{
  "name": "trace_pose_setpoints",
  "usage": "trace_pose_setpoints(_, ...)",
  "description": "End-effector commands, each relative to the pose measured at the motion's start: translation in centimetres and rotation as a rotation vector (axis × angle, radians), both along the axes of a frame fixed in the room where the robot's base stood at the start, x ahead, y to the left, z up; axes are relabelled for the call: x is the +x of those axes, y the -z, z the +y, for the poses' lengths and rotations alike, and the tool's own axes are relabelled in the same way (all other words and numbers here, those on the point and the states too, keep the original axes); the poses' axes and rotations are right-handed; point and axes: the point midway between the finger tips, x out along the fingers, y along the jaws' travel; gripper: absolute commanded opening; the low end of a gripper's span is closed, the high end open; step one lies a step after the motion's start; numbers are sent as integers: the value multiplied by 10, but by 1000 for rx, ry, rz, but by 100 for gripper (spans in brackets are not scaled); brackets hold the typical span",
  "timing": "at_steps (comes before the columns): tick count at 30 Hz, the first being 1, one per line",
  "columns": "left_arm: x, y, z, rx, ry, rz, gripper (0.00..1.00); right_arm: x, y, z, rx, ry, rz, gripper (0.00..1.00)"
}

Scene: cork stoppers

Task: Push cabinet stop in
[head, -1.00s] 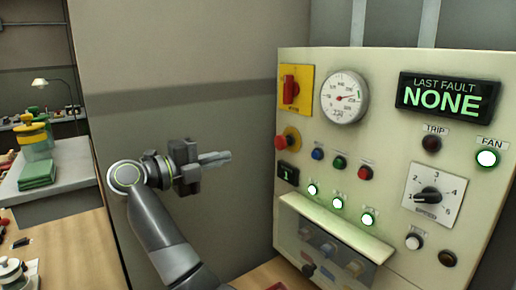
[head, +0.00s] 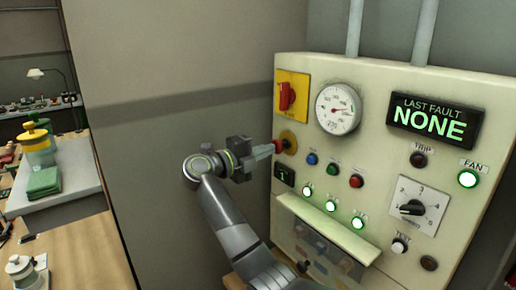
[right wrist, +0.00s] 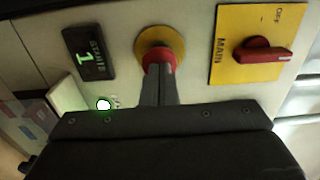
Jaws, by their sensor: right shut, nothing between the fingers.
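The cabinet stop (head: 279,147) is a red mushroom button on a round yellow plate (head: 289,139), at the left side of the cream control cabinet (head: 365,75). My right gripper (head: 271,149) is shut and empty, its fingertips at the red button from the left. In the right wrist view the closed fingers (right wrist: 158,84) overlap the lower part of the red button (right wrist: 159,61), with the yellow plate (right wrist: 161,37) behind it. Whether they touch it or stop just short I cannot tell. My left gripper is not in view.
A red rotary switch on a yellow plate (head: 287,95) is just above the stop; a small numbered display (head: 284,176) is below. Blue, green and red buttons sit to the right. A hooded shelf (head: 325,226) juts out lower down. The grey wall (head: 170,120) left is clear.

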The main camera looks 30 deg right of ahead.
Motion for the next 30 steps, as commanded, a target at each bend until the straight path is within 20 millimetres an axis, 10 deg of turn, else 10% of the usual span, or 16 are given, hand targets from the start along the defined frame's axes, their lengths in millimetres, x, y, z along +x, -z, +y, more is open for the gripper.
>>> trace_pose_setpoints(30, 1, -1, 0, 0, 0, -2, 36, 2, -2, -22, -5, 0, -2, 0)
